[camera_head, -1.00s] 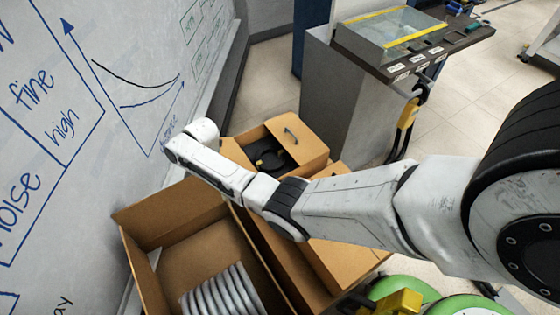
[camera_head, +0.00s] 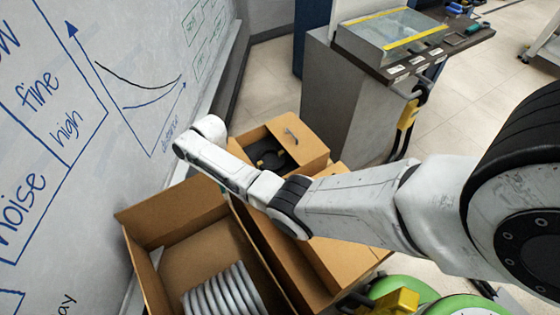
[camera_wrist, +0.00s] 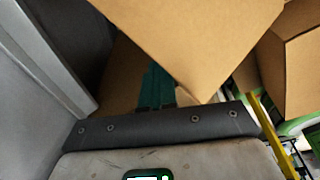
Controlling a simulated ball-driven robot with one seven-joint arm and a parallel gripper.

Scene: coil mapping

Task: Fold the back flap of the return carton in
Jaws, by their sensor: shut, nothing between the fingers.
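An open brown carton (camera_head: 131,262) holds a grey ribbed coil (camera_head: 222,292) at the lower left in the head view. A cardboard panel (camera_head: 172,212) stands up at its far side. A second carton (camera_head: 308,139) with a dark object inside lies behind it; I cannot tell which is the return carton. My arm's white end is above and between them, and the fingers are hidden there. In the wrist view my gripper (camera_wrist: 157,88) shows teal fingers, shut and empty, beside the edge of a large cardboard panel (camera_wrist: 200,40). I cannot tell whether they touch.
A whiteboard (camera_head: 110,80) rises close on the left of the cartons. A grey cabinet (camera_head: 345,110) with a glass-topped box (camera_head: 390,35) stands behind to the right. Green round things (camera_head: 405,290) lie at the bottom right. Open floor (camera_head: 470,100) shows at the right.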

